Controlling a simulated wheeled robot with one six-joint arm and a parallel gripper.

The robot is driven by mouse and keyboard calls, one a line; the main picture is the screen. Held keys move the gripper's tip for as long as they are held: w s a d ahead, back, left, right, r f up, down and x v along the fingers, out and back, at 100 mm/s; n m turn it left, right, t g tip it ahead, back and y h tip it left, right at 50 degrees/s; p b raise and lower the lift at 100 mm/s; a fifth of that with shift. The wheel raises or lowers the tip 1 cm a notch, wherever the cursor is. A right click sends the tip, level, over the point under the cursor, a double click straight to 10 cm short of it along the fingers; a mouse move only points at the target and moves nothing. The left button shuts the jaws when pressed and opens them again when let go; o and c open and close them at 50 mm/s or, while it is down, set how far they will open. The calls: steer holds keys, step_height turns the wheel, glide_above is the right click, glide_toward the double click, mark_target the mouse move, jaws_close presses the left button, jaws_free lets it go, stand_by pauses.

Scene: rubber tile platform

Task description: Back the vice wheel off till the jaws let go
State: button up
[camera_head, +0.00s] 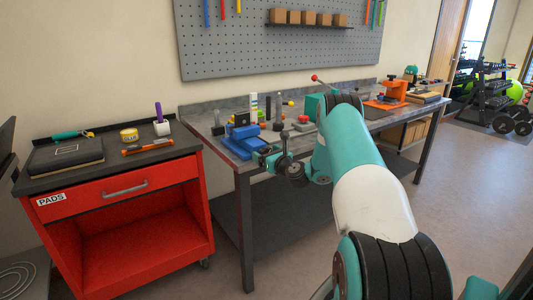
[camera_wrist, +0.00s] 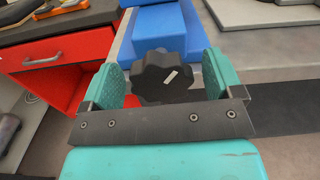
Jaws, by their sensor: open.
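The blue vice (camera_head: 243,142) sits at the near left edge of the grey workbench; part of its blue body (camera_wrist: 160,28) also shows in the wrist view. Its wheel (camera_wrist: 165,75) is a black lobed knob with a small white mark, facing my wrist camera. My gripper (camera_wrist: 168,82) is open, with one teal pad on the left and one on the right of the wheel. Gaps seem to show on both sides; I cannot tell whether either pad touches it. In the head view my gripper (camera_head: 270,158) is at the vice's front. Whether the vice jaws grip anything cannot be made out.
The bench (camera_head: 215,146) holds several small items right of the vice and an orange tool (camera_head: 391,92) farther right. Open floor lies in front of the bench.

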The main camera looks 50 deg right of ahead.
steer(key=shift+c, duration=0.5)
steer(key=c, duration=0.8)
steer(key=shift+c, duration=0.2)
steer(key=shift+f+n, duration=0.1)
steer(key=shift+n, duration=0.2)
